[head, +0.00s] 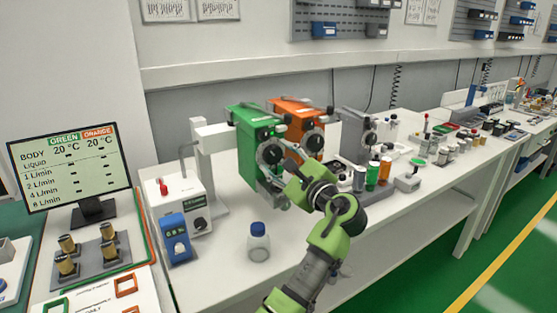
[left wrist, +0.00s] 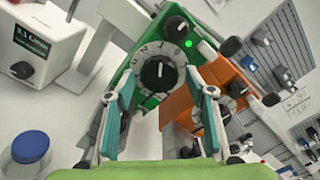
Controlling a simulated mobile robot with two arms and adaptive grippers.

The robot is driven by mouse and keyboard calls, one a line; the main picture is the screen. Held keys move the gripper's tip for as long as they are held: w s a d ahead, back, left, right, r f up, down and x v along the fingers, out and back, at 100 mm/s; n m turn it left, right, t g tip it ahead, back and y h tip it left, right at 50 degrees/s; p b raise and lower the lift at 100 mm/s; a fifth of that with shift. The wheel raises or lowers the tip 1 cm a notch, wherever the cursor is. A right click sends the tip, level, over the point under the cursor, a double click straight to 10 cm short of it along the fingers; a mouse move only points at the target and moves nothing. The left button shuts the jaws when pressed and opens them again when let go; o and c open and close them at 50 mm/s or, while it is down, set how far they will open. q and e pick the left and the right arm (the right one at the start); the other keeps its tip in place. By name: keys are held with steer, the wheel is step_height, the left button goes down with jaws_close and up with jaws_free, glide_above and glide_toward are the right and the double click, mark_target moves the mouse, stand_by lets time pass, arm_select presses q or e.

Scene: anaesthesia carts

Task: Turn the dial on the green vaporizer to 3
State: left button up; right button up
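In the left wrist view the dial (left wrist: 160,76) has a white pointer mark and a ring of digits, with 1 and 0 readable near the top. The pointer is towards the top, near the 1; its exact setting is too small to tell. My left gripper (left wrist: 161,88) is open, its two teal-padded fingers on either side of the dial, with gaps visible. In the head view my left gripper (head: 284,163) is in front of the green vaporizer.
A grey device (head: 357,135) stands right of the orange vaporizer. A white analyser (head: 182,207), a blue meter (head: 175,238) and a blue-capped bottle (head: 258,242) are at the left. A screen (head: 70,166) lists values under green and orange. Colored bottles (head: 373,175) stand to the right.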

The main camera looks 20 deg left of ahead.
steer(key=shift+d, duration=0.3)
steer(key=shift+a, duration=0.15)
